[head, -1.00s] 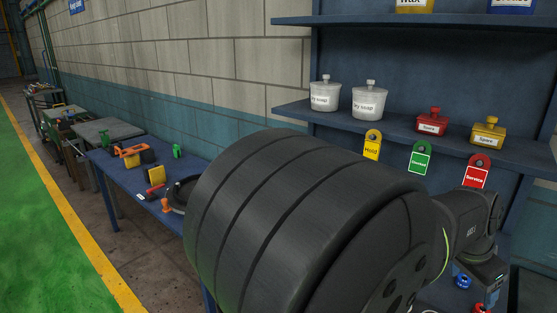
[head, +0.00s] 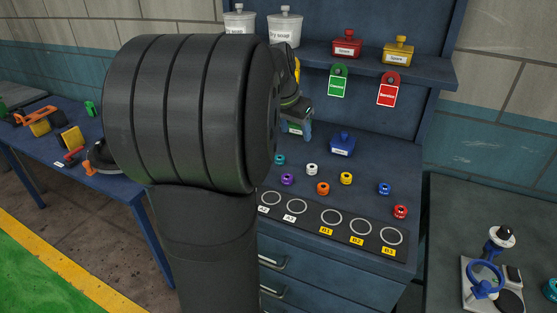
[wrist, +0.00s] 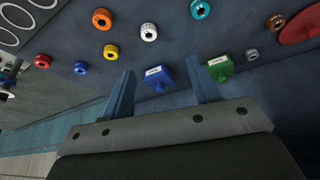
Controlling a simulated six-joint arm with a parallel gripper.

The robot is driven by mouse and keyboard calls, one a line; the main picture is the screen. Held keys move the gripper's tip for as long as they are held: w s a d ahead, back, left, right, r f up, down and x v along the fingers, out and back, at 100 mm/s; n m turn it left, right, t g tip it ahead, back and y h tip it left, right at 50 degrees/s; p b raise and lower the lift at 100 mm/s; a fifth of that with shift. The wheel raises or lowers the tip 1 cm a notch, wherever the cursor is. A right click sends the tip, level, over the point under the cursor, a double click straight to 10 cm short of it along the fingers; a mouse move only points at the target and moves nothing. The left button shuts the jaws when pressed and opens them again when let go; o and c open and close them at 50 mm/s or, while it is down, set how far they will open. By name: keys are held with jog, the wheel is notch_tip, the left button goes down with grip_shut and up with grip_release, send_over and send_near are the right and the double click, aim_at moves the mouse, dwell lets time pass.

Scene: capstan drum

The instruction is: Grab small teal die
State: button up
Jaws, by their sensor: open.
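The small teal die (head: 279,160) is a round, ring-like piece with a dark centre. It lies on the blue bench beside my arm in the head view. In the wrist view the teal die (wrist: 201,9) is at the top edge, beyond the fingertips and apart from them. My gripper (wrist: 161,68) is open and empty, with two blue fingers spread. In the head view my gripper (head: 300,130) is above the back of the bench, partly hidden by my own arm.
Purple (head: 287,179), white (head: 312,169), orange (head: 322,188), yellow (head: 346,178), blue (head: 384,188) and red (head: 400,212) dies lie nearby. A lidded blue pot (head: 342,144) stands behind them. A ringed strip (head: 345,240) lines the front; a shelf (head: 420,70) hangs above.

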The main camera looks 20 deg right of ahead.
jog(key=w+a+r+n, duration=0.1)
jog(key=w+a, duration=0.4)
jog(key=a, duration=0.1)
send_over(280, 157)
jog(key=s+a, duration=0.2)
jog(key=a, duration=0.1)
jog(key=f, duration=1)
jog(key=shift+w+d+f, duration=0.2)
jog(key=shift+f, duration=0.05)
jog(key=shift+x, duration=2.75)
jog(key=shift+s, duration=0.1)
jog(key=c, duration=1)
jog(key=shift+c, duration=0.8)
jog(key=shift+r, duration=0.15)
